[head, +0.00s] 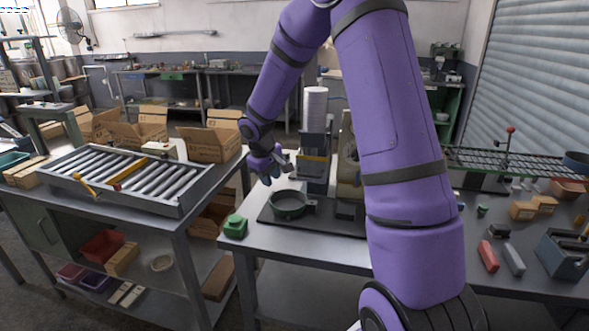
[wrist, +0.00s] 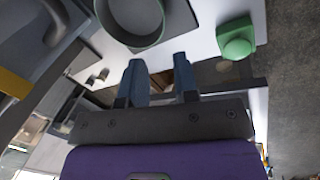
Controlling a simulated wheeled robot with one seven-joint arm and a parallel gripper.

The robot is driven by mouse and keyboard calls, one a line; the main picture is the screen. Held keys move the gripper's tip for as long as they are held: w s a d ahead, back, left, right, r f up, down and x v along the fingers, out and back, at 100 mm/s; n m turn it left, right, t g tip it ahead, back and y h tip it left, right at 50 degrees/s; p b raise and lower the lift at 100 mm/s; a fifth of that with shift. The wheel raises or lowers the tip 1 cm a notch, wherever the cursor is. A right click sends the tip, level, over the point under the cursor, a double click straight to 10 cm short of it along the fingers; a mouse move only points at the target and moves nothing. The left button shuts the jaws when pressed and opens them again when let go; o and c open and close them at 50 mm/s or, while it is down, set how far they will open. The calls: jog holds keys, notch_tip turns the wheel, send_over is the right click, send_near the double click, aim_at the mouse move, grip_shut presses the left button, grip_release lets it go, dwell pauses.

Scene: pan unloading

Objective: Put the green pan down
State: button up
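The green pan (head: 289,205) is a round, dark green, open-topped vessel. It appears to rest upright on a dark flat plate (head: 335,226) on the grey table. In the wrist view, part of the pan (wrist: 158,33) shows at the top, cut off by the frame edge. My gripper (head: 270,176) is above the pan and slightly to its left in the head view. In the wrist view its two blue-grey fingers (wrist: 158,62) are apart with nothing held between them. They look clear of the pan.
A green block-like object (head: 235,226) stands left of the plate; it also shows in the wrist view (wrist: 236,38). A machine with a white cylinder (head: 315,108) stands behind the pan. A roller conveyor (head: 130,178) is on the left. Small parts lie on the right bench.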

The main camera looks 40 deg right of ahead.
jog(key=s+a+r+m+t, duration=0.1)
jog(key=s+a+r, duration=0.2)
jog(key=s+r, duration=0.5)
jog(key=s+a+r+m+t, duration=0.1)
jog(key=s+a+r, duration=0.3)
jog(key=r, duration=0.5)
jog(key=s+a+r+t+y, duration=0.1)
jog(key=s+a+r, duration=0.1)
jog(key=s, duration=0.8)
jog(key=s+a+r+m+t+y, duration=0.1)
jog(key=s+a+r, duration=0.2)
jog(key=s, duration=0.7)
jog(key=shift+s+r+y, duration=0.3)
jog(key=shift+s+r, duration=0.05)
jog(key=shift+r, duration=0.2)
